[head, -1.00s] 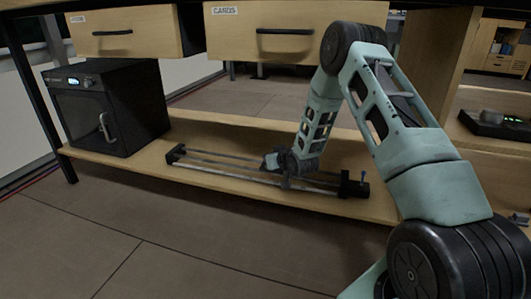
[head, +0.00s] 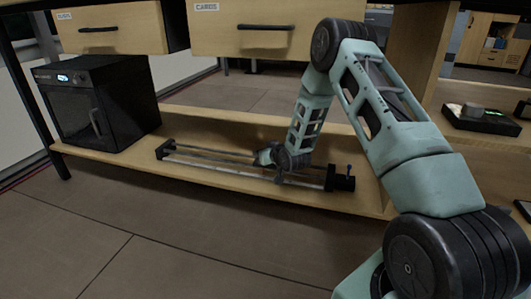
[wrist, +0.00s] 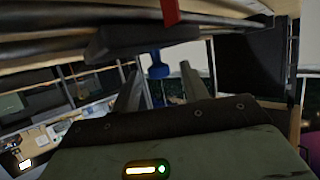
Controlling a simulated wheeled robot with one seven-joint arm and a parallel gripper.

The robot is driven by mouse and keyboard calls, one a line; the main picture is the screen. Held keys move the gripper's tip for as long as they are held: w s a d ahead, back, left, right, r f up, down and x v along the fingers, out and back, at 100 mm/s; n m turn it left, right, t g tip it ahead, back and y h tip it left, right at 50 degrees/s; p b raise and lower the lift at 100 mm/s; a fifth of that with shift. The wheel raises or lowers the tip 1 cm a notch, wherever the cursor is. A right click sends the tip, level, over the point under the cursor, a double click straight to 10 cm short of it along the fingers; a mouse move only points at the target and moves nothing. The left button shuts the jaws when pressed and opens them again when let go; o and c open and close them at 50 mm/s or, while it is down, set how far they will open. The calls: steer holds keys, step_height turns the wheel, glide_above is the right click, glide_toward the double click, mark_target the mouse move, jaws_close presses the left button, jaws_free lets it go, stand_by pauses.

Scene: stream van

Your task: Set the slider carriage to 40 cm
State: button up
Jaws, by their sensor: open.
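The slider (head: 215,155) lies on the low wooden shelf, two long rails between dark end blocks. A small upright knob stands at its right end block (head: 341,181). My gripper (head: 268,157) is low over the rails, right of their middle, and mostly hidden by my wrist in the head view. In the wrist view, my gripper (wrist: 163,90) is open, with a blue knob (wrist: 157,66) showing between its fingers under a dark block (wrist: 140,40), probably the carriage. A red piece (wrist: 170,12) is above. I cannot tell whether the fingers touch the knob. No scale reading is legible.
A black oven-like box (head: 95,103) stands at the left of the shelf (head: 230,178). A dark device (head: 482,118) sits on a shelf at the right. The floor (head: 150,230) in front is clear.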

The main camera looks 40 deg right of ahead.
steer(key=p+v, duration=0.7)
steer(key=v, duration=1)
steer(key=shift+s+p, duration=0.2)
steer(key=shift+p, duration=0.2)
